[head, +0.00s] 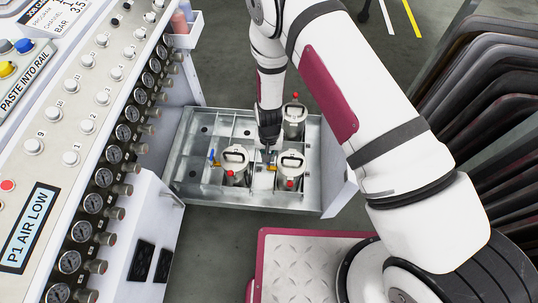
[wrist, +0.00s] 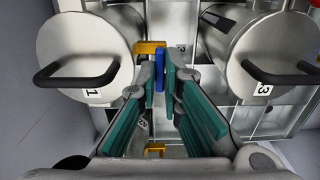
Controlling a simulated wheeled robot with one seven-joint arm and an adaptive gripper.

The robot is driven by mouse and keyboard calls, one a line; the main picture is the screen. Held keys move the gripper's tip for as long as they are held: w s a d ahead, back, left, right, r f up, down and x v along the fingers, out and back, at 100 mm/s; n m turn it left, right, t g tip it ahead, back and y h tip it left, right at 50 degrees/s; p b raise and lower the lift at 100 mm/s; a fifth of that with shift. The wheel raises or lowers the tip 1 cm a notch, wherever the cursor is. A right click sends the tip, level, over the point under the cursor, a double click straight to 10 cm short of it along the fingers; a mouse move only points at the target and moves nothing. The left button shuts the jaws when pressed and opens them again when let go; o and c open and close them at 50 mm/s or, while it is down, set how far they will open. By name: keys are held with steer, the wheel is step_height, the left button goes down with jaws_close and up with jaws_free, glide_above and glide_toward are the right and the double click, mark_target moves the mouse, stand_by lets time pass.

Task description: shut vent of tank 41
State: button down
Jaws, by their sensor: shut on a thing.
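My gripper (head: 267,150) reaches down into the grey metal tray, between two silver tanks. In the wrist view its teal-padded fingers (wrist: 164,85) are closed on a small blue lever (wrist: 159,72). A yellow fitting (wrist: 150,48) is beside the lever. One tank lid (wrist: 75,45) with a black handle is at the left, its label only partly readable. Another lid (wrist: 262,52) with a black handle is at the right, its label ending in 3. The head view shows the near left tank (head: 235,165), near right tank (head: 291,165) and far tank (head: 295,118). I cannot read 41 on any of them.
The tray (head: 185,140) has dividers and several empty compartments. A panel of gauges and knobs (head: 100,130) stands at the left. Dark curved panels (head: 490,90) stand in a rack at the right. Another blue lever (head: 211,155) is by the near left tank.

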stand_by(0.3)
steer(key=c, duration=1.7)
jaws_free()
step_height(320, 180, up, 12)
steer(key=shift+r, duration=0.1)
